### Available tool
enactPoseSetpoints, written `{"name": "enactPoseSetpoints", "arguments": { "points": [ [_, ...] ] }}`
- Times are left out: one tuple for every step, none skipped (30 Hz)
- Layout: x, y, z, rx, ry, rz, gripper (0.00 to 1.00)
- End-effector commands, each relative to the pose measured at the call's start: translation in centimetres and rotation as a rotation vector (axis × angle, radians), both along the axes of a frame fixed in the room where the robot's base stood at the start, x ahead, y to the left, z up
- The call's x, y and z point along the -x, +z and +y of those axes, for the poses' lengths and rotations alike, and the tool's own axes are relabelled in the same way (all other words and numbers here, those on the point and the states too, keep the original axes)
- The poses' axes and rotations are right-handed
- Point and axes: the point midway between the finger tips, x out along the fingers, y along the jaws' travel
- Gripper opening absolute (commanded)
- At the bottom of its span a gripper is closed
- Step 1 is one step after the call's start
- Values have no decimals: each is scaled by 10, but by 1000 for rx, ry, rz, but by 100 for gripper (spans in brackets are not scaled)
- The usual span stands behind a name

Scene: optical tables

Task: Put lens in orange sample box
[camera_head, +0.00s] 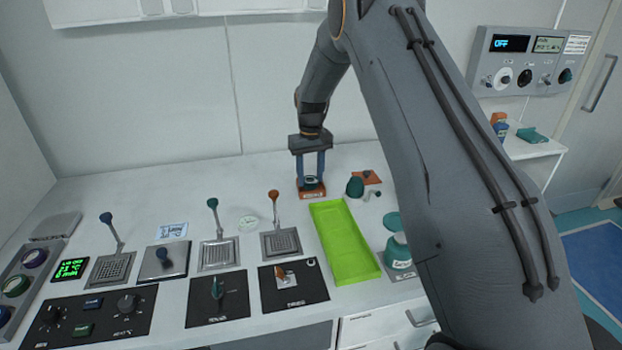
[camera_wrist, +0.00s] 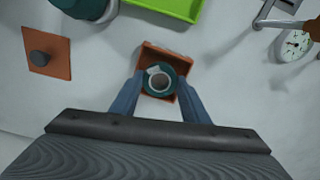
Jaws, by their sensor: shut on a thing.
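The orange sample box (camera_head: 313,194) stands open on the white table, left of the green tray's far end. My gripper (camera_head: 312,180) points straight down over it, its two blue fingers shut on the lens (camera_head: 312,181). In the wrist view, the lens (camera_wrist: 160,78), a dark teal ring with a pale centre, sits between the fingertips (camera_wrist: 160,80) and within the outline of the orange box (camera_wrist: 155,52). The fingertips reach the box opening. I cannot tell whether the lens touches the box floor.
An orange lid with a dark knob (camera_wrist: 50,62) lies beside the box. A teal rounded object (camera_head: 355,187) stands close on the box's right. The lime green tray (camera_head: 343,240) and a teal-labelled bottle (camera_head: 397,250) are nearer. Levers and control panels (camera_head: 281,238) fill the left front.

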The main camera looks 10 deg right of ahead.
Motion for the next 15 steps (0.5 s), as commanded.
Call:
{"name": "enactPoseSetpoints", "arguments": {
  "points": [
    [10,-23,-1,3,1,28,19],
    [9,-24,-1,3,1,29,19],
    [9,-25,-1,3,1,29,19],
    [9,-26,-1,3,1,30,19],
    [9,-28,-1,3,2,31,19],
    [8,-30,-1,3,2,32,19],
    [8,-31,-1,3,2,33,19],
    [7,-32,-1,4,2,34,19],
    [7,-34,-2,4,2,35,19],
    [6,-35,-2,4,2,36,19],
    [5,-36,-2,4,2,37,19],
    [4,-37,-2,4,2,38,19],
    [4,-38,-2,4,2,39,19],
    [3,-39,-2,5,2,41,45],
    [3,-40,-2,4,2,43,52]
  ]
}}
